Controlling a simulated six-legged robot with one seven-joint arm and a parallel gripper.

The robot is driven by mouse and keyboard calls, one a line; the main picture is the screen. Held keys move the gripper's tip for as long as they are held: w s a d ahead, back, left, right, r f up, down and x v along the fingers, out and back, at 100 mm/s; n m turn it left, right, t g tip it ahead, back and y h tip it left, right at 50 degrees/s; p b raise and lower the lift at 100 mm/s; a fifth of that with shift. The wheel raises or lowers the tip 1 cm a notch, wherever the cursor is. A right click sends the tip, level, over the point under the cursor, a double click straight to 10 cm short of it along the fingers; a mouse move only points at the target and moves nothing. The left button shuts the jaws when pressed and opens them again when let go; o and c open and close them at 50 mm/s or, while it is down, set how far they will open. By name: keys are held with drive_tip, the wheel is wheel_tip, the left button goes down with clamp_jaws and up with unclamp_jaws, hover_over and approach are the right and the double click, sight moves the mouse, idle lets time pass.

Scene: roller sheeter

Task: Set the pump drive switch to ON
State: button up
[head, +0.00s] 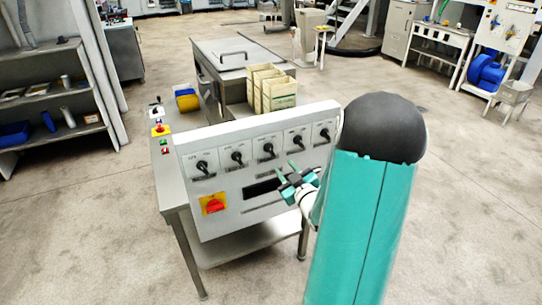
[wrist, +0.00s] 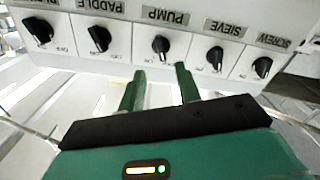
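The pump drive switch is the middle black rotary knob (head: 268,150) in the row on the light grey control panel (head: 232,204). In the wrist view the pump knob (wrist: 160,45) sits beside a PUMP label (wrist: 165,16). Small markings by the knob are too small to read, so I cannot tell its setting. My gripper (head: 290,172) is in front of the panel, a little below and right of the pump knob. In the wrist view the two green fingers of my gripper (wrist: 157,77) are apart and empty. The pump knob lies beyond the gap between their tips, seemingly untouched.
The neighbouring knobs, PADDLE (wrist: 99,38) and SIEVE (wrist: 215,57), flank the pump knob closely. A red rotary switch on yellow (head: 213,204) and a dark display (head: 262,188) are lower on the panel. Cream folders (head: 272,90) stand behind the panel.

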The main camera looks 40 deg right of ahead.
sight(272, 152)
drive_tip(key=x, duration=0.9)
clamp_jaws()
